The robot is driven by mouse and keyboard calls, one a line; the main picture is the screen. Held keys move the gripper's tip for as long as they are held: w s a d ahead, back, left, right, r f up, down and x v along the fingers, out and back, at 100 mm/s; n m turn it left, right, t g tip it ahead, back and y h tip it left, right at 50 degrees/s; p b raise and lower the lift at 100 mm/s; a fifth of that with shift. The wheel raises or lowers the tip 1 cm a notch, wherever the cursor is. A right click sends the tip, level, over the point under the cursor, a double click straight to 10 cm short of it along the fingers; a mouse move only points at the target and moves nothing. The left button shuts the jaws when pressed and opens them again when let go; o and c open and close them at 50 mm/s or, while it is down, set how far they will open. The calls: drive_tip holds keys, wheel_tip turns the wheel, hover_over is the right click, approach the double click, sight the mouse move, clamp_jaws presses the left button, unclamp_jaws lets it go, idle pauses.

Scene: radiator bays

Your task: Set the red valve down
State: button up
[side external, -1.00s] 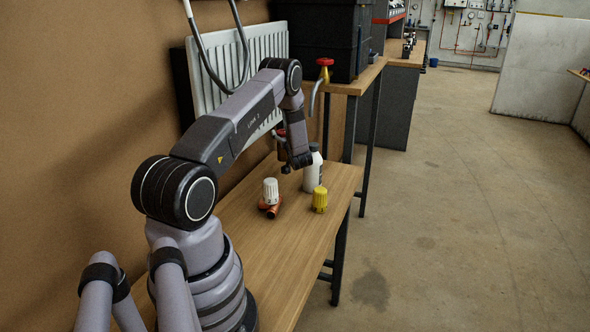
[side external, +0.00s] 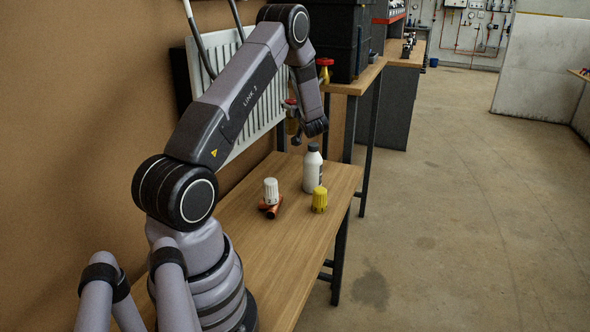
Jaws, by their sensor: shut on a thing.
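My gripper (side external: 297,132) is shut on the valve. The wrist and the small size of the view partly hide the fingers, so the exact contact is unclear.
A white bottle (side external: 313,172) with a dark cap stands below and right of my gripper. A white ribbed cap (side external: 271,190) on copper-coloured fittings and a yellow ribbed cap (side external: 320,199) stand nearby. A red-handled tap (side external: 325,66) is behind. The bench's front is clear.

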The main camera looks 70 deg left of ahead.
drive_tip(key=s+d+n+g, duration=0.1)
drive_tip(key=s+d, duration=0.4)
drive_tip(key=d, duration=0.8)
drive_tip(key=s+d+g, duration=0.1)
drive_tip(key=s+d, duration=0.3)
drive_tip(key=d, duration=0.8)
wheel_tip(320, 180, down, 19)
drive_tip(key=shift+f, duration=0.15)
drive_tip(key=shift+f, duration=0.1)
drive_tip(key=o, duration=1.2)
drive_tip(key=shift+o, duration=0.2)
